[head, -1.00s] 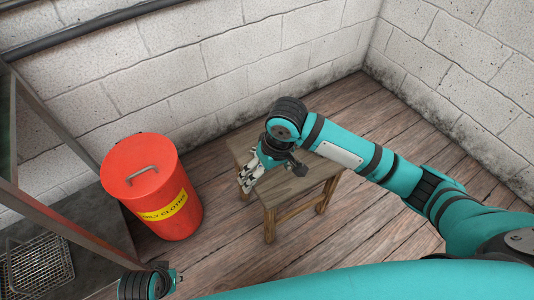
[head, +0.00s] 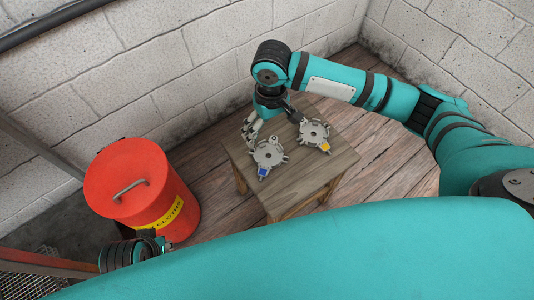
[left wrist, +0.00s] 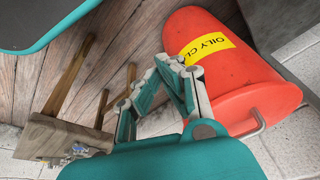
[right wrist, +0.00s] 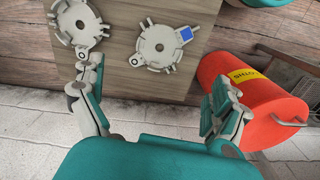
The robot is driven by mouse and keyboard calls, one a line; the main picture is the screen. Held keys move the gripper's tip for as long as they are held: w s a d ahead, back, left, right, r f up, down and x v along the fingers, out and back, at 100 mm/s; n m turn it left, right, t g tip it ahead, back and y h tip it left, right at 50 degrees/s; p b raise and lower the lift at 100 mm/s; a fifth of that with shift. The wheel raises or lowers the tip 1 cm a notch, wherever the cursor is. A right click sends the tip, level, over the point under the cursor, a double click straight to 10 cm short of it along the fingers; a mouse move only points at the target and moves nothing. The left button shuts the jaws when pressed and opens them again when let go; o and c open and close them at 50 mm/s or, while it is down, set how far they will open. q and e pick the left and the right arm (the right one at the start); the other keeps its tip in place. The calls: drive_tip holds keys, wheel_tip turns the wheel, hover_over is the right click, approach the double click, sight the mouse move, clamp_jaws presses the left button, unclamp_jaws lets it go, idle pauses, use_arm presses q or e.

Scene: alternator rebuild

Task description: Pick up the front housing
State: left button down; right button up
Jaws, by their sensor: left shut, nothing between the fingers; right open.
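Two grey metal housings lie flat and apart on a wooden stool. One, with a blue part on its edge (head: 268,154), is nearer the stool's left side; the other, with a yellow part (head: 314,133), is farther right. I cannot tell which is the front housing. My right gripper (head: 250,128) is open and empty, beside the blue-marked housing at the stool's far left edge. My left gripper (left wrist: 180,68) is shut and empty, away from the stool.
The stool (head: 290,185) stands on a plank floor near the block walls. A red lidded bin (head: 140,190) with a yellow label stands left of it. A wire basket (head: 22,285) is at the lower left. The stool's front part is bare.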

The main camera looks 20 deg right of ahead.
wheel_tip(320, 180, down, 4)
use_arm(q)
drive_tip(key=b+v, duration=0.2)
drive_tip(key=v, duration=0.3)
use_arm(e)
hover_over(269, 158)
wheel_tip(269, 158, down, 4)
drive_tip(key=shift+d+r, duration=0.1)
drive_tip(key=shift+d, duration=0.05)
drive_tip(key=shift+f+b, duration=0.3)
drive_tip(key=shift+f, duration=0.2)
drive_tip(key=shift+f+b, duration=0.5)
drive_tip(key=shift+f, duration=0.35)
wheel_tip(269, 158, down, 3)
drive_tip(key=shift+b, duration=0.65)
drive_tip(key=shift+f, duration=0.1)
use_arm(q)
drive_tip(key=w+d+r+t+h, duration=0.1)
drive_tip(key=w+d+r+t, duration=0.1)
drive_tip(key=w+t, duration=0.3)
drive_tip(key=w, duration=0.3)
drive_tip(key=shift+w+d, duration=0.25)
